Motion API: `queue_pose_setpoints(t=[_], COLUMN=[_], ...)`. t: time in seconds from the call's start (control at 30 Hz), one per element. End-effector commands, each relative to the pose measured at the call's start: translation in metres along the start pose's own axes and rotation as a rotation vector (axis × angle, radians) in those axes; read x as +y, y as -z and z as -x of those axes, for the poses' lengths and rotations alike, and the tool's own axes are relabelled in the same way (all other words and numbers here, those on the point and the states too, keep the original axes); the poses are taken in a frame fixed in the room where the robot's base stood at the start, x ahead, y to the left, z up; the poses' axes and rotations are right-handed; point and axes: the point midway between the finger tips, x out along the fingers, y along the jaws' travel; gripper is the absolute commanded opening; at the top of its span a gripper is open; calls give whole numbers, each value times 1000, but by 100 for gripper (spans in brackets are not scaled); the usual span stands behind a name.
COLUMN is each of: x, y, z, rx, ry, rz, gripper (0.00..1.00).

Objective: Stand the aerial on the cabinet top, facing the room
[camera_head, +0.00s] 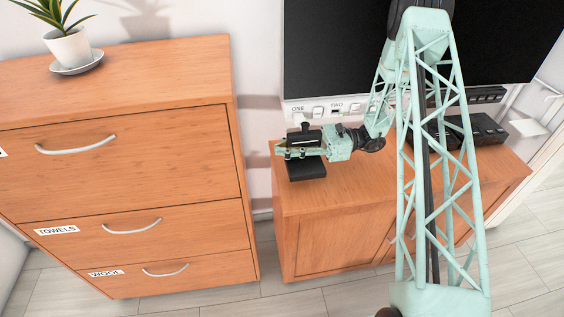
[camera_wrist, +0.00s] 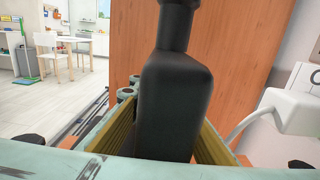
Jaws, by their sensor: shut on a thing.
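The aerial (camera_head: 307,170) is a black piece with a blocky body. My gripper (camera_head: 300,149) is shut on it above the left end of the low wooden cabinet's top (camera_head: 350,183). In the wrist view the aerial's dark body (camera_wrist: 175,100) stands between the yellowish finger pads of my gripper (camera_wrist: 165,140), with a narrower neck rising out of frame. I cannot tell whether its underside touches the cabinet top. Its lower end is hidden in the wrist view.
A taller chest of drawers (camera_head: 150,150) stands left, with a potted plant (camera_head: 68,45) on top. A dark screen (camera_head: 340,50) hangs behind the cabinet, above labelled wall sockets (camera_head: 336,110). A white plug (camera_wrist: 290,110) with a cable is close right. Black boxes (camera_head: 475,131) occupy the cabinet's right end.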

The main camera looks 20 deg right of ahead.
Motion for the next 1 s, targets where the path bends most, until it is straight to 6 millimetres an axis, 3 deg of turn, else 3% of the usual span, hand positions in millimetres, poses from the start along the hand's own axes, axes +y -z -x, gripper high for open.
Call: queue_pose_setpoints(t=[0.2,0.67,1.0], x=[0,0,0], y=[13,17,46], z=[0,0,0], rx=[-1,-1,-1], ry=[0,0,0], rz=[0,-1,0], gripper=[0,0,0])
